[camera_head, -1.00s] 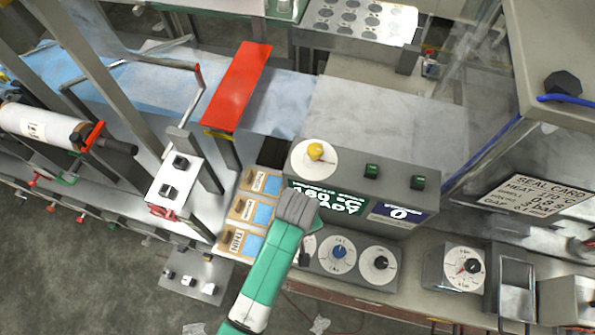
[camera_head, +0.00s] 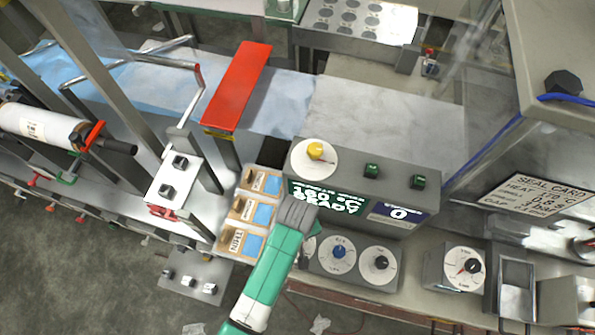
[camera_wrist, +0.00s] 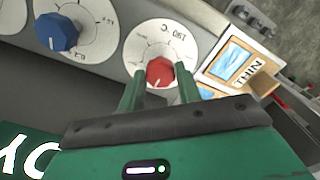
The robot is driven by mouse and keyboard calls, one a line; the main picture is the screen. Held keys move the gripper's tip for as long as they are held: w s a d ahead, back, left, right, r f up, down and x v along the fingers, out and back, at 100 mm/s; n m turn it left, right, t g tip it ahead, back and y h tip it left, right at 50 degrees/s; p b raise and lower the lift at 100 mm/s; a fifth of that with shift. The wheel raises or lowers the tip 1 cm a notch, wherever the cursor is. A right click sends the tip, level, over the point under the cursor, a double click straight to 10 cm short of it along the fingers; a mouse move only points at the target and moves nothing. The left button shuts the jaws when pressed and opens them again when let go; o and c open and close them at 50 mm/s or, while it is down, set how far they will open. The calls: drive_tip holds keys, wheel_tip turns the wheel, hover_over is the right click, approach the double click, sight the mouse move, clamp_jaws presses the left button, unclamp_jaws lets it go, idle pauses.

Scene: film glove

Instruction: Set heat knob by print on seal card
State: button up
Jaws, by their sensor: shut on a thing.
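The heat knob is a red knob (camera_wrist: 160,72) on a white dial (camera_wrist: 158,42) marked in °C in the wrist view. My gripper (camera_wrist: 158,80) has its two green fingers on either side of the knob, shut on it. In the head view my gripper (camera_head: 297,213) hides the knob; only a sliver of its dial shows. The seal card (camera_head: 540,194) is on the right, with a heat line whose figure I cannot read surely. A green display (camera_head: 328,198) beside my gripper shows a °C reading, partly unclear, above READY.
A blue knob (camera_head: 339,252) and a black knob (camera_head: 380,263) stand to the right of the heat knob on the same panel. A yellow knob (camera_head: 316,150) is above the display. Wooden label blocks (camera_head: 242,210), one marked THIN, lie close on the left.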

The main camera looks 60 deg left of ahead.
drive_tip(key=shift+r, duration=0.1)
drive_tip(key=shift+r+m+p, duration=0.1)
drive_tip(key=shift+m+p, duration=1)
drive_tip(key=m+p, duration=0.2)
drive_tip(key=shift+m, duration=0.3)
drive_tip(key=m+p, duration=0.1)
drive_tip(key=m, duration=0.2)
drive_tip(key=shift+p, duration=0.35)
drive_tip(key=shift+m+p, duration=0.55)
drive_tip(key=shift+m, duration=1.25)
drive_tip(key=shift+f, duration=0.2)
drive_tip(key=o, duration=1)
drive_tip(key=shift+c, duration=0.2)
